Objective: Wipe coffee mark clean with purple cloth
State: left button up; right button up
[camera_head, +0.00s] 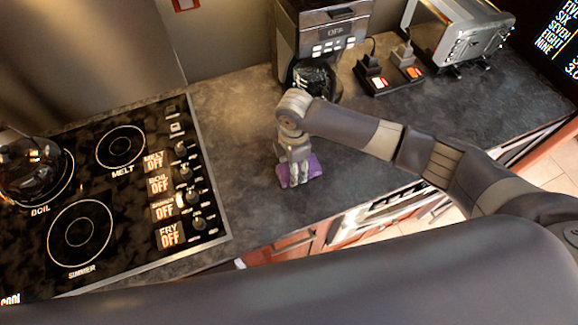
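The purple cloth (314,165) is on the dark stone counter (245,185), between the stove and the coffee maker. My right gripper (293,176) points down at it and appears shut on it, with cloth showing on both sides of the fingers. The fingers hide part of the cloth. I cannot make out a coffee mark on the counter; the cloth, gripper or arm may cover it. My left gripper is not in view.
A stove (130,205) with a glass pot (32,168) is at the left. A coffee maker (325,38) with a dark carafe (322,82) stands behind my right gripper. Switch boxes (372,80) and a toaster (468,38) are at the back right. Counter left of the cloth is clear.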

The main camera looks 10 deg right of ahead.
jog(key=shift+w+d, duration=0.25)
jog(key=shift+d, duration=1.2)
jog(key=shift+w+d, duration=0.3)
jog(key=shift+d, duration=1.1)
jog(key=shift+w+d, duration=0.25)
jog(key=shift+d, duration=1.2)
jog(key=shift+s+a, duration=0.35)
jog(key=shift+a, duration=1.35)
jog(key=shift+s+a, duration=0.35)
jog(key=shift+a, duration=1.4)
jog(key=shift+s+a, duration=0.35)
jog(key=shift+a, duration=1.35)
jog(key=shift+d, duration=0.1)
